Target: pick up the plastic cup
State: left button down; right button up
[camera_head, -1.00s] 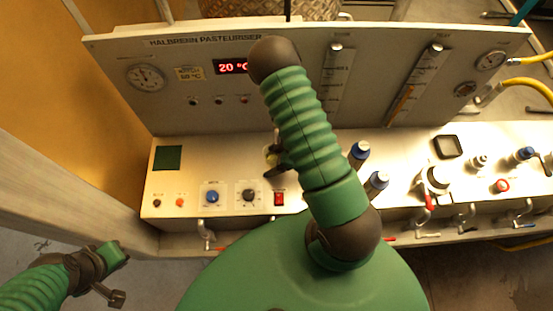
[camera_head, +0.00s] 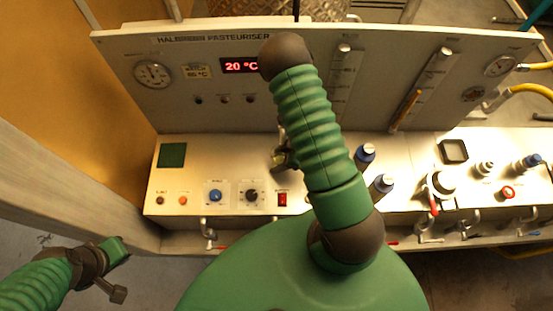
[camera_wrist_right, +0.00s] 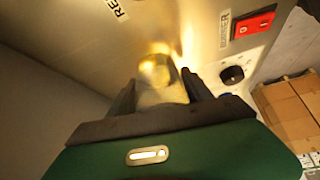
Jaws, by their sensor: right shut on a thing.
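The plastic cup (camera_wrist_right: 158,80) is small, pale yellow and translucent, and shows between the two dark fingers in the right wrist view. My right gripper (camera_wrist_right: 160,92) is shut on it, with a finger on each side. In the head view my right gripper (camera_head: 285,150) is partly hidden behind my green forearm, above the cream control shelf. A small part of the cup (camera_head: 278,158) shows beside it. I cannot tell whether the cup touches the shelf. My left gripper (camera_head: 120,268) is at the lower left, away from the shelf; its finger opening is unclear.
The shelf (camera_head: 230,165) carries knobs, a red switch (camera_head: 283,199), blue-capped fittings (camera_head: 381,184) and a black square frame (camera_head: 454,151). An upright pasteuriser panel (camera_head: 190,110) stands behind it. Valve handles line the front edge. The shelf around the green square (camera_head: 172,155) is mostly clear.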

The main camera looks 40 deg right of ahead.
jog(key=s+d+r+b, duration=0.1)
jog(key=s+d+r, duration=0.6)
jog(key=s, duration=0.3)
jog(key=shift+s+d+b, duration=0.2)
jog(key=shift+d+b, duration=0.1)
jog(key=shift+d, duration=0.35)
jog(key=shift+r, duration=0.1)
dwell(0.8)
